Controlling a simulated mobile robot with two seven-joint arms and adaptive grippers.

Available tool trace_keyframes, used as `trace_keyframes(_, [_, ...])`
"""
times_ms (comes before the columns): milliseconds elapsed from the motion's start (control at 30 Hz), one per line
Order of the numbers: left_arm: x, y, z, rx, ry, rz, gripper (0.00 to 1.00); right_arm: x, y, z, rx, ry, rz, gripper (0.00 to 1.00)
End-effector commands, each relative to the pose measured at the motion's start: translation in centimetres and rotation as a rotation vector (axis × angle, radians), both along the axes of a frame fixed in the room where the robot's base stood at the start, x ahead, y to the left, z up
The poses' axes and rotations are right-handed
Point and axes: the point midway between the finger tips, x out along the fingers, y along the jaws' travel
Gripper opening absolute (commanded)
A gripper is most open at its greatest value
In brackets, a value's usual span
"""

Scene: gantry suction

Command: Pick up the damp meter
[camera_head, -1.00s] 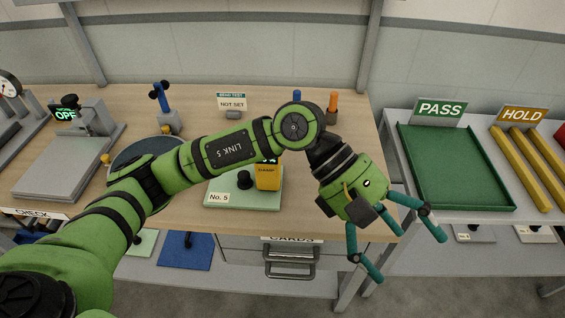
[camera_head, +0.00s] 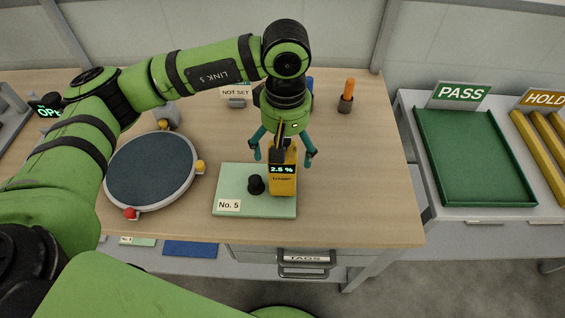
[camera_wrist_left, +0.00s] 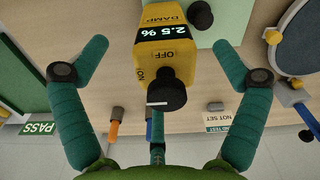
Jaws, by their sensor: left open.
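The damp meter (camera_head: 284,184) is a yellow block with a lit display reading 2.5 %. It sits at the right side of a pale green board (camera_head: 232,178) marked No. 5, beside a black knob (camera_head: 256,185). In the left wrist view the damp meter (camera_wrist_left: 157,58) shows close up, with OFF and ON marks and a black dial. My left gripper (camera_head: 284,157) is open, its teal fingers spread either side of the meter's upper end. In the wrist view a gap shows between each side finger and the meter. My right gripper is not in view.
A round dark turntable (camera_head: 152,172) with coloured knobs lies left of the board. Behind are a NOT SET sign (camera_head: 235,91) and an orange-topped holder (camera_head: 346,97). A green PASS tray (camera_head: 475,155) is on the right bench. The wooden table right of the meter is clear.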

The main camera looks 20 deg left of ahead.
Motion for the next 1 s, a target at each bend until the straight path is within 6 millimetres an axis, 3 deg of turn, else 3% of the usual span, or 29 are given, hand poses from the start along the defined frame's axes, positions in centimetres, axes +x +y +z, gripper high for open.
trace_keyframes(33, [-0.2,0.3,-0.3,0.002,0.007,0.002,0.96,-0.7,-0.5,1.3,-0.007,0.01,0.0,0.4])
trace_keyframes(167, [-0.2,0.3,-2.4,0.0,0.005,0.002,0.96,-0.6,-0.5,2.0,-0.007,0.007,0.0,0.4])
trace_keyframes(400, [-0.1,0.2,-3.5,-0.001,0.0,0.001,0.96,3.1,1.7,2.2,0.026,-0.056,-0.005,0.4])
trace_keyframes(500, [-0.1,0.2,-3.5,-0.001,0.0,0.001,0.96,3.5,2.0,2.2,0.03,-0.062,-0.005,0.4])
trace_keyframes(700, [-0.1,0.3,-3.5,-0.001,0.002,0.001,0.16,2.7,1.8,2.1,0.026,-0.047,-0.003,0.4])
trace_keyframes(1000, [-0.1,0.3,-3.5,0.0,0.002,0.002,0.13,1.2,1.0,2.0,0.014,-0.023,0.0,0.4])
